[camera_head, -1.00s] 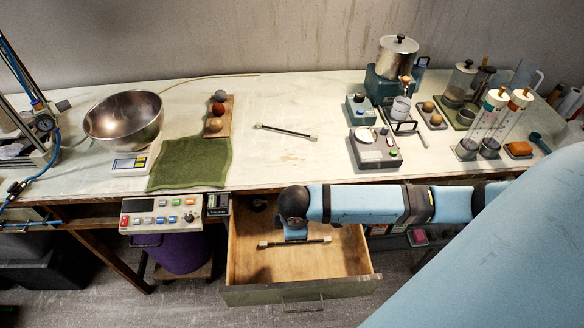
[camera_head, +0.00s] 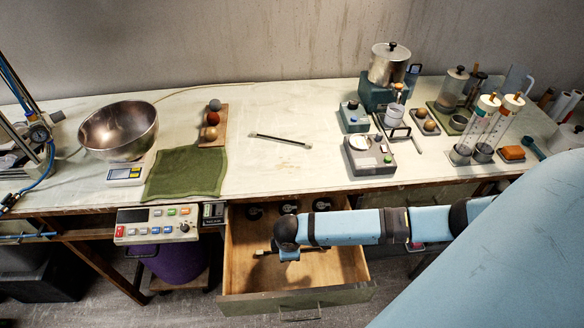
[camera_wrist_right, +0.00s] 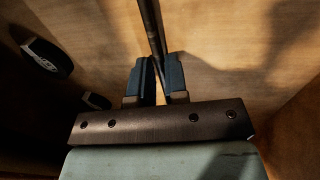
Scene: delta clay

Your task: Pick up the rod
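One thin dark rod with pale ends (camera_head: 280,139) lies on the worktop. A second, similar rod (camera_head: 315,249) lies in the open wooden drawer, partly hidden by my right gripper (camera_head: 288,256). In the right wrist view, the drawer rod (camera_wrist_right: 150,28) runs from the top edge down between the two dark fingers of my right gripper (camera_wrist_right: 159,70). The fingers stand on either side of it, with a narrow bright gap showing beside the rod. Firm contact is not visible. My left gripper is out of view.
The drawer (camera_head: 300,299) has walls around the gripper and several dark round things (camera_head: 288,207) at its back. Above are a green cloth (camera_head: 188,172), a metal bowl (camera_head: 118,130), and a grey device (camera_head: 370,156). A control panel (camera_head: 157,225) is left of the drawer.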

